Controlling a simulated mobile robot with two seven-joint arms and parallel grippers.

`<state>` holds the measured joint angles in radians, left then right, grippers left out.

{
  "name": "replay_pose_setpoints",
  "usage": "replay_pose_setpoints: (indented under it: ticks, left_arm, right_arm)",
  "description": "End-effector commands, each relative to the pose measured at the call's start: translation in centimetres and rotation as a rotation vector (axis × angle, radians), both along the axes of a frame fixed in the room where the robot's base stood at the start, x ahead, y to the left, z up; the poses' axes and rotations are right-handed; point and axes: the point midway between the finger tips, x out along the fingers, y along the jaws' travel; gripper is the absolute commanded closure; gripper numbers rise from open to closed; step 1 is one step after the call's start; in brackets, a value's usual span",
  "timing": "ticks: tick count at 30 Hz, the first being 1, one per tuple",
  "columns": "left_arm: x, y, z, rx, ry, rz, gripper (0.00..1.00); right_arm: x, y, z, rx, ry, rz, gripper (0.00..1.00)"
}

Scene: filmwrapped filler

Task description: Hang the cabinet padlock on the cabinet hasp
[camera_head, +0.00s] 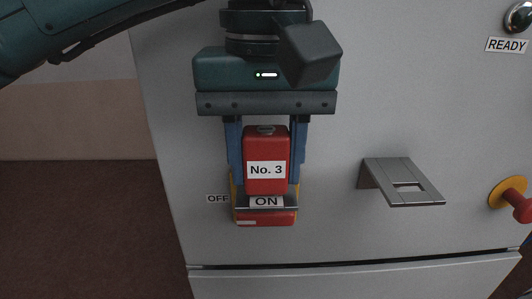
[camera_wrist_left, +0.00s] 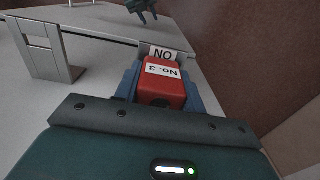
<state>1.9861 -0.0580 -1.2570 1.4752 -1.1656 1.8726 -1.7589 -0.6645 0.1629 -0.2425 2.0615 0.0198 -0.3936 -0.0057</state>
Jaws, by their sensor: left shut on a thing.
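My left gripper (camera_head: 266,160) is in front of the white cabinet, pointing down, its blue fingers shut on the sides of a red block labelled "No. 3" (camera_head: 267,180), which looks like the padlock. The block also shows between the fingers in the left wrist view (camera_wrist_left: 160,92). No shackle can be made out. Just below the block are a grey edge, an "ON" label (camera_head: 266,202) and a red and yellow part (camera_head: 266,217); contact with them cannot be told. A grey bracket with a rectangular opening (camera_head: 415,190), possibly the hasp, sticks out to the right, apart from the block.
A red knob on a yellow disc (camera_head: 516,204) sits at the right. A "READY" label (camera_head: 507,45) is under a round lamp (camera_head: 518,17). An "OFF" label (camera_head: 217,199) is beside the gripper. The cabinet face between gripper and bracket is clear.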

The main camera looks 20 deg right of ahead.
Motion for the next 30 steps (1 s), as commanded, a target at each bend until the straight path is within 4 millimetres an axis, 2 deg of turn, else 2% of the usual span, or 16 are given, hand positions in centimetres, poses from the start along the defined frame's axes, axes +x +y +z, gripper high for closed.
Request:
replay_pose_setpoints:
  ticks: [23, 24, 30]
  left_arm:
    - [-0.01, -0.01, -0.62, 0.000, 0.001, 0.000, 0.87]
    - [-0.01, -0.01, -0.63, 0.001, 0.001, 0.000, 0.59]
    - [-0.02, 0.00, -0.61, 0.000, 0.001, 0.000, 0.43]
  right_arm:
    - [-0.03, -0.13, -0.27, -0.003, 0.004, -0.001, 0.64]
    - [-0.03, -0.13, -0.27, -0.003, 0.004, -0.001, 0.64]
    - [-0.04, -0.13, -0.26, -0.003, 0.003, -0.001, 0.64]
